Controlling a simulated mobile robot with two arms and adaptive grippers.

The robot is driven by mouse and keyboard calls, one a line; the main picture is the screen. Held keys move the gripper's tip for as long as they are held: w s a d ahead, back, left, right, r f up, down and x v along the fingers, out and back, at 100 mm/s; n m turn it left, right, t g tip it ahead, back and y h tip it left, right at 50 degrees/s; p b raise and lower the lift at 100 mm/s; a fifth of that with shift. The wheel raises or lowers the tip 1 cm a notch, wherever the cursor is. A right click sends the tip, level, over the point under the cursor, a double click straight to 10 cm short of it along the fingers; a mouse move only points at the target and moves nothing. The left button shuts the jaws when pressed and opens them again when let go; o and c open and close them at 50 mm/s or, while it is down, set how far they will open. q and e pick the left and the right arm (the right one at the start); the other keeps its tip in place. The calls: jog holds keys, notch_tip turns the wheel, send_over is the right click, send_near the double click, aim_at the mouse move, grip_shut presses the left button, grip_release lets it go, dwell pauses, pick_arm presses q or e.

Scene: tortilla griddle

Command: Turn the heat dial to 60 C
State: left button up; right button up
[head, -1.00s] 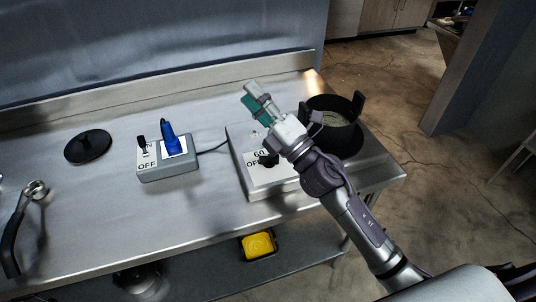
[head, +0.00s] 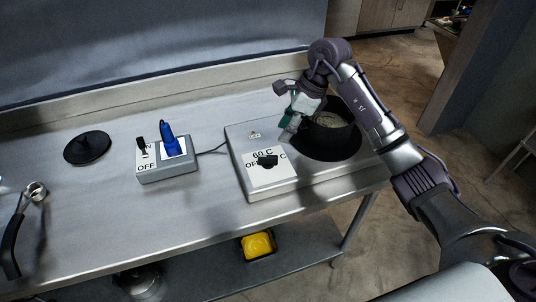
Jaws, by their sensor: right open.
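The heat dial (head: 265,160) is a black knob on the white label of the griddle's control box (head: 256,184). The label reads "60 C" above the knob, "OFF" to its left and a partly hidden "C" mark to its right. My right gripper (head: 287,134) is open and empty, pointing down above the box, up and to the right of the dial and apart from it. My left gripper is out of view.
A grey switch box (head: 168,172) with a black lever and a blue plug (head: 169,140) stands left of the griddle, with a cable between. A black lid (head: 88,147) and tongs (head: 15,225) lie further left. A yellow item (head: 257,245) sits on the lower shelf.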

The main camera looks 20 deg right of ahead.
aim_at(268, 156)
jog(key=p+x, duration=0.3)
jog(key=x, duration=0.7)
jog(key=shift+a+f, duration=0.25)
jog(key=shift+f, duration=0.05)
jog(key=shift+w+a+f, duration=0.1)
jog(key=shift+f, duration=0.35)
jog(key=shift+c, duration=0.2)
grip_shut()
